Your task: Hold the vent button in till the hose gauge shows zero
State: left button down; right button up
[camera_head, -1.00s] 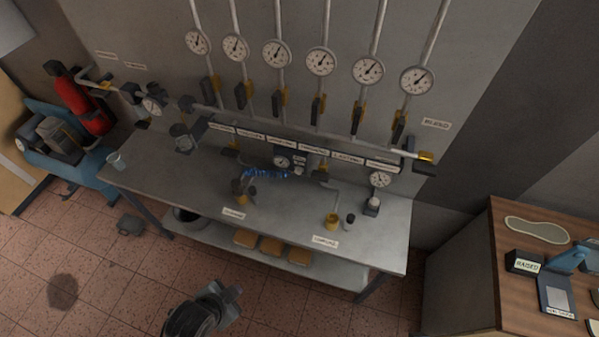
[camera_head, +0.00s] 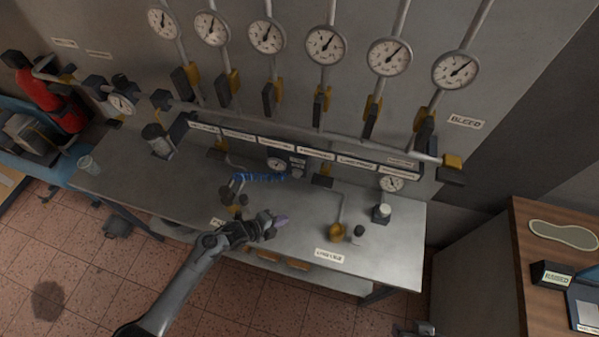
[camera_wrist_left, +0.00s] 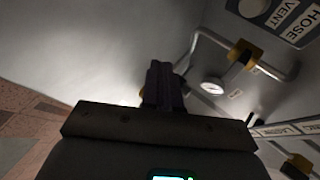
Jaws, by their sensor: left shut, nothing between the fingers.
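A dark part at the bottom edge may be my right gripper (camera_head: 415,328).
A labelled rail (camera_head: 300,150) and a pipe with yellow-handled valves run above. A wooden cabinet (camera_head: 520,270) stands at right.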

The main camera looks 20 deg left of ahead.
aim_at(297, 174)
pick_arm(q)
jog(key=shift+t, duration=0.5)
jog(key=w+r, duration=0.1)
jog(key=w, duration=0.1)
jog(key=w+r, duration=0.1)
jog(key=shift+w+a+r+b, duration=0.1)
jog(key=shift+w+r+b, duration=0.2)
jog(key=shift+w+r, duration=0.1)
jog(key=shift+w, duration=0.15)
jog(key=w+b, duration=0.6)
jog(key=w, duration=0.2)
jog(key=shift+w, duration=0.25)
jog(key=shift+a, duration=0.1)
dwell(1.4)
jog(key=shift+w+b, duration=0.45)
jog(key=shift+b, duration=0.1)
